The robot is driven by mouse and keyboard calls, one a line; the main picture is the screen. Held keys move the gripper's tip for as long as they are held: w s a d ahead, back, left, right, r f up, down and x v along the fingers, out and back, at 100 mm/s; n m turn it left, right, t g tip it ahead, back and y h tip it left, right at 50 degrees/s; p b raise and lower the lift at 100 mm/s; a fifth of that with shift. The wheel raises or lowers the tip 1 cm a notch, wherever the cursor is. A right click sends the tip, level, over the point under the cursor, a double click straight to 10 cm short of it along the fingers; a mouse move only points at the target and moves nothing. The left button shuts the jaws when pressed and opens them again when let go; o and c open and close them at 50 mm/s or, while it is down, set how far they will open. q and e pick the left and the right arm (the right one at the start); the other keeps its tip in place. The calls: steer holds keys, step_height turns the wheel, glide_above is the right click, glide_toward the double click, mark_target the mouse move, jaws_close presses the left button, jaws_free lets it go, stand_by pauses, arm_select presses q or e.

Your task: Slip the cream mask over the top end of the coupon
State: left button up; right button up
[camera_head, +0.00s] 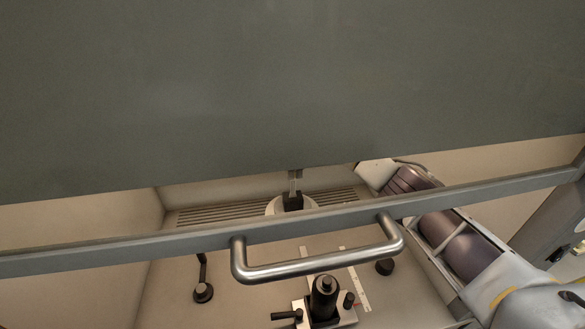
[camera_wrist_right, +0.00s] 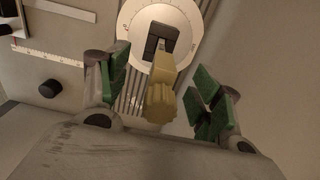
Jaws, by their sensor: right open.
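The cream mask (camera_wrist_right: 160,103) is a tan-cream piece with a ribbed end, seen nearly end-on in the right wrist view. It lies in line with the black clamp (camera_wrist_right: 160,38) on the white dial. My right gripper (camera_wrist_right: 162,82) is open, with green pads on both sides of the mask and visible gaps to it. In the head view the coupon (camera_head: 295,183) looks like a narrow grey upright strip in the clamp, its top hidden behind the grey panel. I cannot tell how far the mask sits over the coupon. My left gripper is not in view.
A large grey panel (camera_head: 290,90) with a metal handle (camera_head: 315,268) blocks much of the head view. Below are a black-topped device (camera_head: 324,298), a black knob (camera_head: 384,267) and a small black post (camera_head: 203,292). My right arm comes in from the right.

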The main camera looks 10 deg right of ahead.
steer(key=shift+r+p, duration=0.75)
steer(key=shift+r, duration=0.95)
